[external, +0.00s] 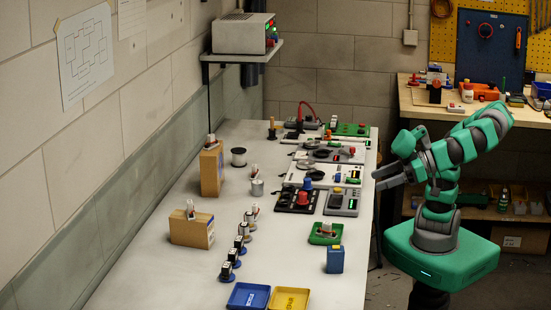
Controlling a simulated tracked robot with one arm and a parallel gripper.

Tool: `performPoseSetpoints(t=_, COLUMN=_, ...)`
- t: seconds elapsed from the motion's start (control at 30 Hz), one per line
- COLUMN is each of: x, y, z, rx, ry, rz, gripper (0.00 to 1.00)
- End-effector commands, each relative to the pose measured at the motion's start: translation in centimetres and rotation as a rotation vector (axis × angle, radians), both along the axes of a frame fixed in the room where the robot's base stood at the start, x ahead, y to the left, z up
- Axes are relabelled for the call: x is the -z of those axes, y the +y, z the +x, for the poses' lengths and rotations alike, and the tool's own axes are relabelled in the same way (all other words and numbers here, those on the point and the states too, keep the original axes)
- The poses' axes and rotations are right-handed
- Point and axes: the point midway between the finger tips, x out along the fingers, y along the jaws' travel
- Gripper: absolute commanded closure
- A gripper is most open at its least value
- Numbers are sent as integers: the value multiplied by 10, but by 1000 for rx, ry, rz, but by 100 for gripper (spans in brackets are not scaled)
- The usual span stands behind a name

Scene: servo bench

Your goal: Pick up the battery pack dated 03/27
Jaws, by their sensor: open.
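Several small white-and-dark packs stand about the bench, and their date labels are too small to read, so I cannot tell which battery pack is dated 03/27. One pack (190,209) stands on the low cardboard box, and another (211,140) on the tall cardboard box. A third (254,171) is on a small grey can, and one more (326,228) is in a green tray (314,239). My gripper (378,180) is open and empty, off the bench's right edge, pointing left and apart from all packs.
Several black units with white tops (238,243) stand in a row on blue discs. Blue (234,303) and yellow (278,307) trays lie at the front. A blue box (335,260) stands near the right edge. Control panels (313,175) fill the back right. The front-left bench is clear.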

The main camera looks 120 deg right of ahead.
Motion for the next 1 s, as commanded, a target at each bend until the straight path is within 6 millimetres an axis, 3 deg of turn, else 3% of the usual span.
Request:
performPoseSetpoints(t=0.27, x=74, y=0, z=1, rx=0, ry=17, rz=-8, gripper=42)
performPoseSetpoints(t=0.53, x=163, y=-1, z=1, rx=-2, ry=17, rz=-10, gripper=42)
performPoseSetpoints(t=0.77, x=186, y=-3, z=4, rx=2, ry=12, rz=-5, gripper=42)
performPoseSetpoints(t=1.0, x=200, y=-22, z=28, rx=6, ry=14, rz=-4, gripper=42)
